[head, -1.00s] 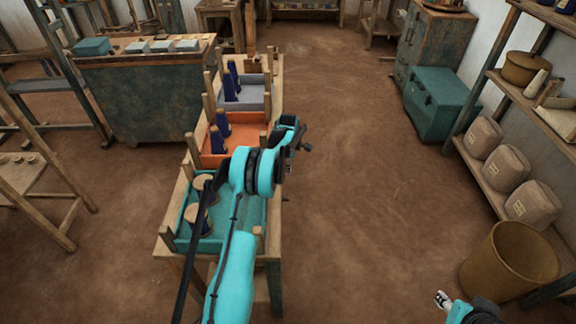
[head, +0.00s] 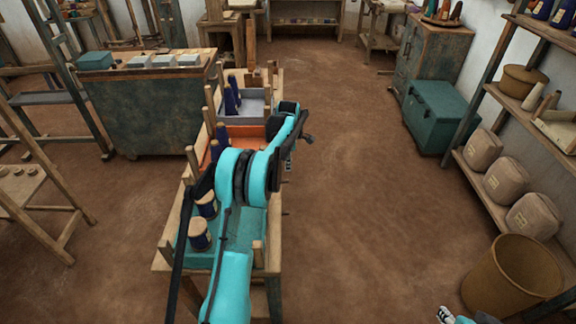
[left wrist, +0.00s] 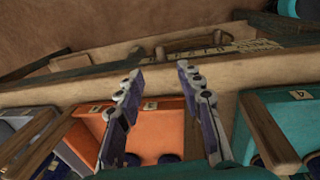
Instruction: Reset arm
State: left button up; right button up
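My left arm reaches in from the bottom of the head view, over the long bench with trays. My left gripper (left wrist: 160,78) shows in the left wrist view with its two fingers apart and nothing between them. It is above the bench's wooden rail, near the orange tray (left wrist: 165,125) and the teal tray (left wrist: 290,120). In the head view it is mostly hidden behind my arm. My right gripper (head: 446,314) just shows at the bottom edge of the head view, too cut off to tell its state.
The teal tray (head: 247,228) holds cream-topped spools, and the orange tray (head: 245,131) and grey tray (head: 252,106) hold dark blue cones. A brown bin (head: 515,275) and shelves with sacks (head: 505,180) stand at right, near a teal chest (head: 437,115). The middle floor is clear.

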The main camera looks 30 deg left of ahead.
dwell(0.4)
pick_arm(q)
jog(key=s+d+r+m+t, duration=0.3)
jog(key=s+d+r+m, duration=0.9)
jog(key=s+d+r, duration=0.35)
jog(key=s+d+f+m+t, duration=0.1)
jog(key=s+d+m, duration=0.2)
jog(key=s, duration=0.3)
jog(key=s+d+f+m, duration=0.1)
jog(key=s+d+m, duration=0.3)
jog(key=s, duration=0.3)
jog(key=s+d+f+m+t+h, duration=0.1)
jog(key=s+d+m, duration=0.2)
jog(key=s+m, duration=0.2)
jog(key=shift+s+d+f+t, duration=0.3)
jog(key=shift+s+d, duration=0.05)
jog(key=shift+s, duration=0.35)
